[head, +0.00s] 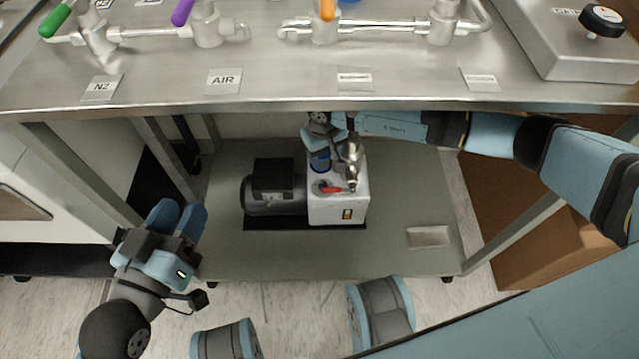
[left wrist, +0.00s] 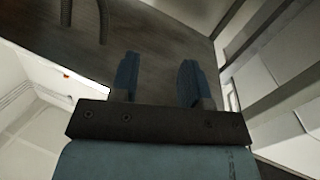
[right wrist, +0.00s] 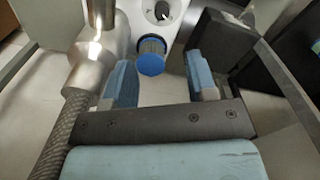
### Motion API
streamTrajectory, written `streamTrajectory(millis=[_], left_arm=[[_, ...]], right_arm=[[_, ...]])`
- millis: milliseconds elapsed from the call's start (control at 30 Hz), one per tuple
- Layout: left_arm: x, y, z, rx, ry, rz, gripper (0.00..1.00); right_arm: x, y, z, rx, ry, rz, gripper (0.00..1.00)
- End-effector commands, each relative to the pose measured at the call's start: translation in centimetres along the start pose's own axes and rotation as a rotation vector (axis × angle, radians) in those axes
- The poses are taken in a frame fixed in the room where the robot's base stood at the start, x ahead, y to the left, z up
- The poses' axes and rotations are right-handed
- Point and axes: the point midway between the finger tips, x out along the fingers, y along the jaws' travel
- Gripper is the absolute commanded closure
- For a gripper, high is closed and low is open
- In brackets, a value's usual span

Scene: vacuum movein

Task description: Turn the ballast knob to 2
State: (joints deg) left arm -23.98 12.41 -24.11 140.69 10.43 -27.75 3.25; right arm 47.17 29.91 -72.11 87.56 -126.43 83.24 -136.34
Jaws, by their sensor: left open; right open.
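The vacuum pump (head: 350,208), a white box with a dark motor, sits on the lower shelf. A black knob with a light pointer (right wrist: 162,11) shows on its white face at the top of the right wrist view; no setting can be read. A blue round cap (right wrist: 151,56) stands nearer, between the knob and my right gripper. My right gripper (right wrist: 160,82) is open and empty, with the cap just beyond its fingertips. In the head view my right gripper (head: 321,137) is above the pump. My left gripper (head: 178,218) is open and empty, left of the shelf.
A metal fitting (right wrist: 96,55) with a braided hose stands close left of my right gripper. A red lever (head: 331,190) is on the pump top. The steel bench (head: 300,92) overhangs the shelf (head: 415,185), which has free room right of the pump. A cardboard box (head: 500,210) stands right.

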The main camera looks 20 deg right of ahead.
Motion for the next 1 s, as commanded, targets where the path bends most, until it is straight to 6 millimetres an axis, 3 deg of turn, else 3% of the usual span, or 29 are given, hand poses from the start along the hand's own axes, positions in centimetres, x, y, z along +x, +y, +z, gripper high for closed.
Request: streamTrajectory(millis=[233, 533, 733, 1000], left_arm=[[0.3, -0.6, 2.0, 0.03, -0.04, 0.007, 0.57], [0.9, -1.8, 1.4, 0.166, 0.036, 0.007, 0.57], [1.1, -2.2, 1.1, 0.218, 0.06, 0.005, 0.57], [1.2, -2.2, 0.7, 0.232, 0.074, 0.006, 0.57]], right_arm=[[5.3, -0.2, 0.2, 0.004, -0.005, -0.005, 0.47], [11.0, -0.3, 0.2, 0.003, -0.003, -0.008, 0.47], [12.7, -0.3, 0.1, 0.004, -0.001, -0.007, 0.47], [13.0, -0.3, 0.1, 0.003, -0.001, -0.007, 0.47]])
